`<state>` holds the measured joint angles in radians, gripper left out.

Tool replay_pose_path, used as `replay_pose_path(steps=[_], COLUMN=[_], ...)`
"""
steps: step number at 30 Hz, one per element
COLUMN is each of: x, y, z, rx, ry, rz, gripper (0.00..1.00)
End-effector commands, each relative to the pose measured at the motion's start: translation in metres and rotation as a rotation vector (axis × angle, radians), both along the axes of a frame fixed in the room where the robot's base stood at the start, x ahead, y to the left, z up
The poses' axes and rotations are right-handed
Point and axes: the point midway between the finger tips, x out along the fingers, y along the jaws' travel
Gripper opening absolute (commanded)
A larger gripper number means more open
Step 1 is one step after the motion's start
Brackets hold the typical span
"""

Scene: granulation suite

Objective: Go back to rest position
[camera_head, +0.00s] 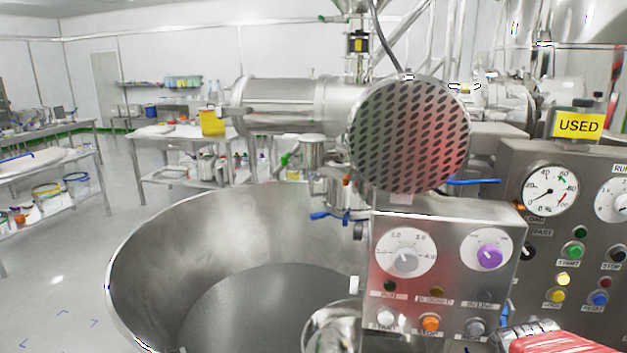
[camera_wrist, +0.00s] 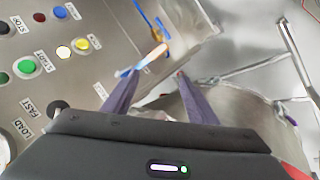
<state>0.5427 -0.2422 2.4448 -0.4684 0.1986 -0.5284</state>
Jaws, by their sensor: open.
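My gripper (camera_wrist: 157,76) shows in the wrist view with its two purple-grey fingers apart and nothing between them. The fingers point toward the lower edge of a metal control panel (camera_wrist: 75,20). A thin bar with orange and blue parts (camera_wrist: 152,58) lies beyond the fingertips; I cannot tell whether they touch it. In the head view the gripper is not visible; a red and metal part of my arm appears at the bottom right edge.
In the head view, a large steel bowl (camera_head: 150,255) stands in front. A yellow "USED" sign (camera_head: 578,125) sits on top. Open floor (camera_head: 60,270) lies left.

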Motion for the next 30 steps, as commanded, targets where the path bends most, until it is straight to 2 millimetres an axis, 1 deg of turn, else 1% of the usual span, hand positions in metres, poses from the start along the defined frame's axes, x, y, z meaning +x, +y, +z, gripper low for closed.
replay_pose_path(steps=[1,4,8,9,12,17,21,24,27,30], x=[-0.003,-0.014,-0.028,-0.033,-0.043,-0.061,-0.079,-0.093,-0.102,-0.107], y=[0.014,0.042,0.084,0.098,0.13,0.176,0.214,0.236,0.253,0.259], z=[-0.001,-0.002,0.004,0.008,0.017,0.032,0.044,0.051,0.054,0.055], rx=[0.037,0.117,0.222,0.253,0.327,0.439,0.537,0.601,0.643,0.661], ry=[0.018,0.051,0.066,0.066,0.054,0.032,0.017,0.014,0.019,0.021], rz=[-0.021,-0.077,-0.139,-0.154,-0.183,-0.212,-0.224,-0.231,-0.228,-0.231], gripper=[0.53,0.53,0.53,0.53,0.53,0.53,0.53,0.53,0.53,0.53])
